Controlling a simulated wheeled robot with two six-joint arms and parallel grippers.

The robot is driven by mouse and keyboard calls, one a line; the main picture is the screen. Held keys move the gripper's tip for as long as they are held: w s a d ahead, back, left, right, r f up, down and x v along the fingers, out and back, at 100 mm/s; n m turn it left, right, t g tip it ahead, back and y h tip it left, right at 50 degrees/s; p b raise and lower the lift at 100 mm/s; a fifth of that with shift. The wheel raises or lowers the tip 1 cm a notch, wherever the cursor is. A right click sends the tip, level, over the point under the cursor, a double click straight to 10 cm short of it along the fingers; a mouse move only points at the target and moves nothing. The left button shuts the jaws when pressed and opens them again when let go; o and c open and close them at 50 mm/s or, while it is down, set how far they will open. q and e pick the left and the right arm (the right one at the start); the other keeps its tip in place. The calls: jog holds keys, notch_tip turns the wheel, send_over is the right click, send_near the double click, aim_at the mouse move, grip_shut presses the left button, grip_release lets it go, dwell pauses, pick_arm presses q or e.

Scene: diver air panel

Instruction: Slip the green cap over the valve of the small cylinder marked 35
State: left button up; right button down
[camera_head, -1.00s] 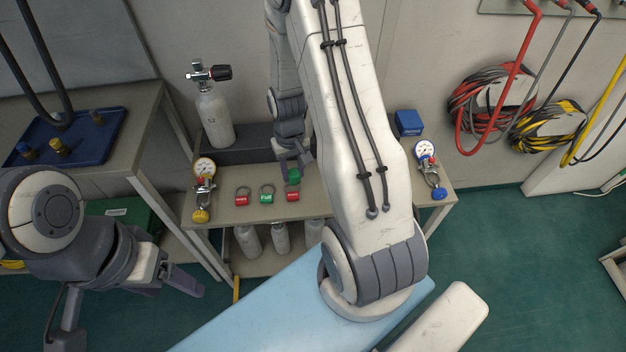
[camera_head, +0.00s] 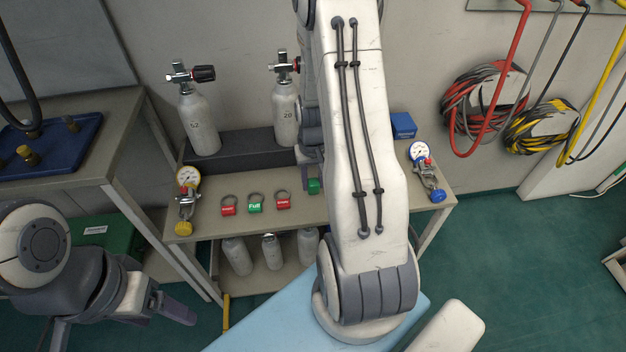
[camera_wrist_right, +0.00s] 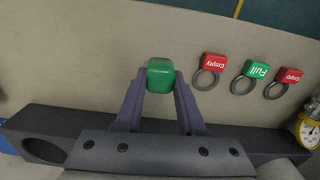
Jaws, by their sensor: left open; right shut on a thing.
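The green cap (camera_head: 314,186) is between the fingers of my right gripper (camera_head: 312,176), over the bench top to the right of the tags. The right wrist view shows the cap (camera_wrist_right: 160,74) at the fingertips (camera_wrist_right: 160,86). Two white cylinders stand in the dark rack: the left one (camera_head: 199,122) reads like 52, and the other (camera_head: 285,115) reads 20. Both have bare-looking valves. I see no cylinder marked 35; my right arm hides the right part of the rack. My left gripper (camera_head: 178,309), open and empty, is low at the left.
The rack (camera_head: 235,152) stands along the bench's back. Tags marked Empty (camera_head: 228,210), Full (camera_head: 255,208) and Empty (camera_head: 283,205) lie in front. Gauges stand left (camera_head: 187,195) and right (camera_head: 425,170), with a blue box (camera_head: 403,125). Cylinders (camera_head: 270,250) stand on the lower shelf.

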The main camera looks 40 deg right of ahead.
aim_at(313, 198)
jog(key=shift+f, duration=0.15)
dwell(0.4)
jog(key=shift+f+b, duration=0.45)
jog(key=shift+f, duration=0.3)
dwell(0.4)
jog(key=shift+f, duration=0.65)
dwell(0.7)
jog(key=shift+f+b, duration=0.3)
jog(key=shift+f, duration=0.15)
dwell(0.5)
jog(key=shift+c, duration=2.2)
grip_release()
